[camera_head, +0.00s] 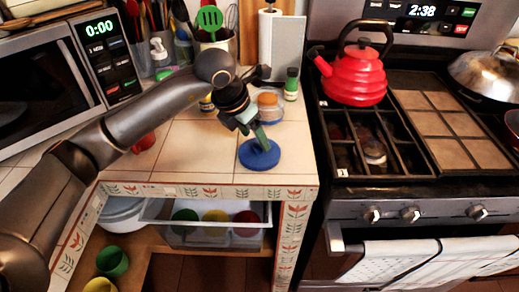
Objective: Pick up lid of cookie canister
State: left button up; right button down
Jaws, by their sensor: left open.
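A round blue lid (252,160) lies flat on the tiled counter near its front edge, in the head view. My left gripper (262,140) comes down over the lid from above, and its fingers are open. The fingertips are at the middle of the lid and hide part of it; I cannot tell whether they touch it. A small clear canister (269,110) with an orange-tan top and blue lower part stands just behind the gripper. I cannot tell whether it is the cookie canister. My right gripper is not in view.
A microwave (45,85) is at the left. A green-capped bottle (291,84), paper towel roll (268,45) and utensil crock (215,42) stand behind. A stove with a red kettle (355,78) is at the right. Counter tiles left of the lid are clear.

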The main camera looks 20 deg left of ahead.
aim_at(258, 146)
pick_arm(q)
jog(key=shift+x, duration=1.6)
jog(key=shift+d, duration=0.1)
jog(key=shift+c, duration=0.3)
jog(key=shift+r, duration=0.1)
grip_shut()
